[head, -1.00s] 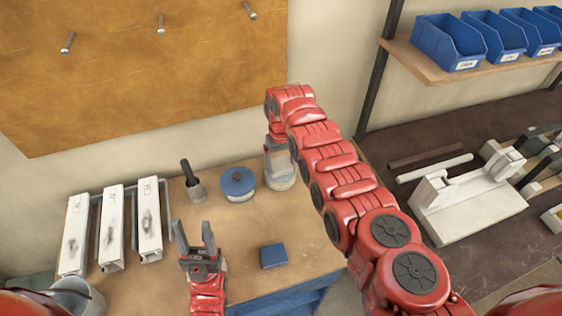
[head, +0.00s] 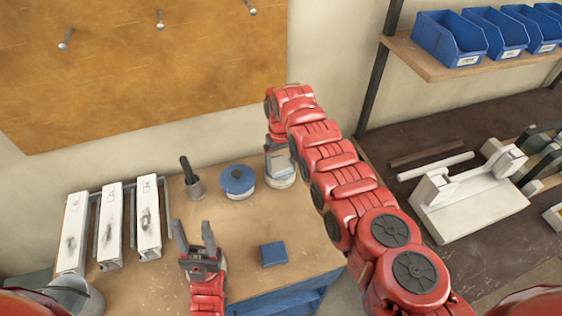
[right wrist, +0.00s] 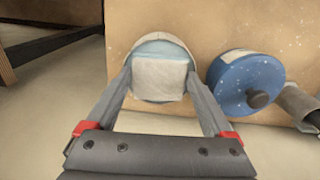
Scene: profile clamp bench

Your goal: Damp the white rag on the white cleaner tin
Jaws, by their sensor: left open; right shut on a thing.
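The white rag (right wrist: 160,77) is a folded pad between the fingers of my right gripper (right wrist: 160,84) in the right wrist view. Behind it is the white cleaner tin (right wrist: 179,44), with a pale blue top. In the head view the tin (head: 281,182) stands at the back right of the wooden bench, partly hidden by my right gripper (head: 279,160) just above it. I cannot tell whether rag and tin touch. My left gripper (head: 196,242) is open and empty over the bench's front.
A blue round tin (head: 237,181) with a dark knob stands left of the white tin; it also shows in the right wrist view (right wrist: 246,84). A dark-handled brush (head: 192,182), white profiles (head: 110,225) and a blue block (head: 273,254) are on the bench. The middle is clear.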

